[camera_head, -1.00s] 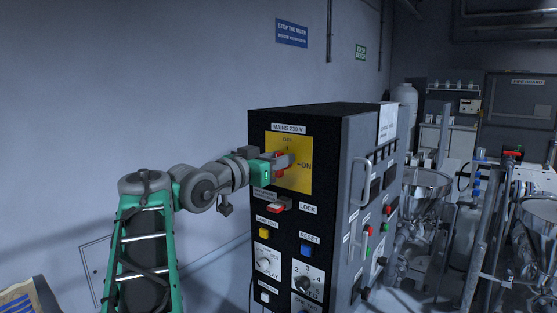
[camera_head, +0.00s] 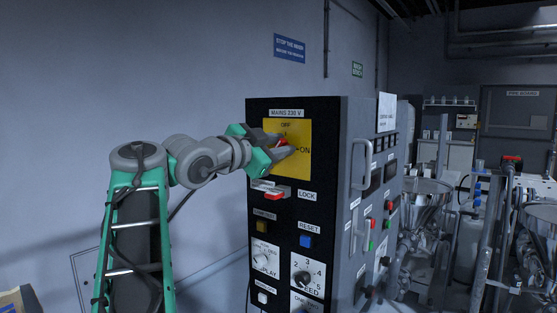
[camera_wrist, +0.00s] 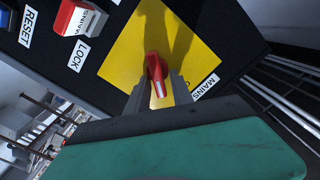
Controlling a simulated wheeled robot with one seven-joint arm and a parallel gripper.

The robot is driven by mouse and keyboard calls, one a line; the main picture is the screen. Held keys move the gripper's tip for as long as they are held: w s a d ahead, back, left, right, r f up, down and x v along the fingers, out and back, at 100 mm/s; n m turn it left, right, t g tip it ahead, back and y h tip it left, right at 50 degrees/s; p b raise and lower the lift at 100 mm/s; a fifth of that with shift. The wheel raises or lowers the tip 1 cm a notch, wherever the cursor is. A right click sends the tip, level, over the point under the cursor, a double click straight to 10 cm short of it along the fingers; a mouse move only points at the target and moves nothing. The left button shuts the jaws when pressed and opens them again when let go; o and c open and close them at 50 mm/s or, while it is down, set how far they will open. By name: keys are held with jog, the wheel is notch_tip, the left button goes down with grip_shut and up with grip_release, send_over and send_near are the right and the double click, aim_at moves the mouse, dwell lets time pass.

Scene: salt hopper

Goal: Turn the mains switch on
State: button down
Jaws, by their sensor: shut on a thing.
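The mains switch is a red rotary handle (camera_head: 284,141) on a yellow plate (camera_head: 302,172), under the label MAINS 230 V on the black front of a cabinet. OFF is marked at the plate's top and ON at its right. My gripper (camera_head: 279,149) reaches in from the left, rolled at a slant, and is shut on the red handle. In the wrist view the handle (camera_wrist: 153,68) sits between the two grey fingers, with a white line along it. The fingers hide much of the handle in the head view, so its exact angle is hard to tell.
Lower are a yellow button (camera_head: 262,227), a blue reset button (camera_head: 306,241) and dials. A grey door handle (camera_head: 361,165) is on the cabinet's side. A wall stands behind my arm; steel hoppers (camera_head: 425,190) stand right.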

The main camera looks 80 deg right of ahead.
jog(key=m+b, duration=0.2)
jog(key=f+m+b, duration=0.1)
jog(key=m+b, duration=0.1)
jog(key=m, duration=0.1)
jog(key=shift+s+a+m, duration=0.1)
jog(key=shift+s+m, duration=0.1)
jog(key=shift+m, duration=0.1)
jog(key=m+b, duration=0.3)
jog(key=m, duration=0.1)
jog(key=shift+f+m, duration=0.15)
jog(key=shift+m, duration=0.25)
jog(key=shift+s, duration=0.1)
jog(key=c, duration=1.4)
grip_release()
jog(key=shift+c, duration=0.2)
jog(key=shift+a, duration=0.15)
jog(key=v, duration=0.7)
jog(key=shift+w+a, duration=0.25)
jog(key=shift+a, duration=0.05)
